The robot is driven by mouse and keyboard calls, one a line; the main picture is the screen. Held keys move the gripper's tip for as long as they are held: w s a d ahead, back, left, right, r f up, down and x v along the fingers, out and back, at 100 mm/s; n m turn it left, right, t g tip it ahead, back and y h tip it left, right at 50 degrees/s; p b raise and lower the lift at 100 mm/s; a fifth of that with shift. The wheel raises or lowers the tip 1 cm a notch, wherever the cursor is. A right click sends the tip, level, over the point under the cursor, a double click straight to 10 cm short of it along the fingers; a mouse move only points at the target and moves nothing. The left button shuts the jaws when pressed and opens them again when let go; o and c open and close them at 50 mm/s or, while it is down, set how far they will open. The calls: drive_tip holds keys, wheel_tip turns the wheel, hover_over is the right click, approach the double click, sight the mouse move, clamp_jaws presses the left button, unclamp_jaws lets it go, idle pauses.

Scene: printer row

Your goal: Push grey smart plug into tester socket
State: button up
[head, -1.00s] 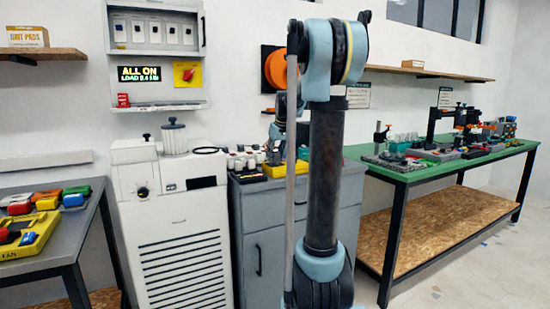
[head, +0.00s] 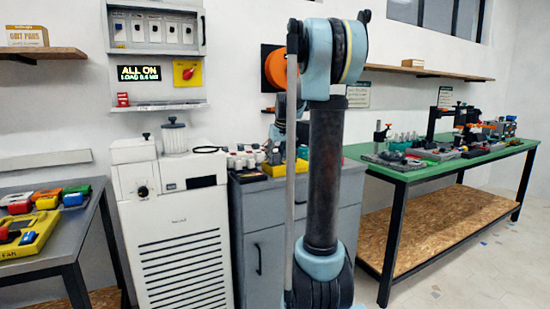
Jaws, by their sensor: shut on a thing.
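My gripper (head: 275,154) is small in the head view, low over the top of the grey cabinet and partly hidden by my own arm. It is shut on a small dark thing that I take for the grey smart plug. The plug's outline cannot be made out clearly. A yellow unit (head: 279,170), which may be the tester, sits just below my gripper at the cabinet's right side. Its socket is too small to see, and I cannot tell whether the plug touches it.
Several white plugs (head: 242,160) stand on the grey cabinet (head: 263,215), left of my gripper. A white machine (head: 178,220) stands beside the cabinet. A cluttered green bench (head: 390,172) is at the right, and a table with a yellow tray (head: 28,243) at the left.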

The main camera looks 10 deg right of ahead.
drive_tip(key=shift+f, duration=0.15)
drive_tip(key=o, duration=1.1)
drive_tip(key=shift+c, duration=0.2)
drive_tip(key=v, duration=1.2)
drive_tip(key=s+f+m, duration=0.1)
drive_tip(key=s+f, duration=0.9)
drive_tip(key=s, duration=0.3)
drive_tip(key=s+a+f+m+g+h, duration=0.1)
drive_tip(key=s+f, duration=0.9)
drive_tip(key=s, duration=0.3)
drive_tip(key=s+f+m+g, duration=0.1)
drive_tip(key=s+f, duration=1)
drive_tip(key=s, duration=0.2)
drive_tip(key=shift+s+a, duration=0.15)
drive_tip(key=shift+s, duration=0.1)
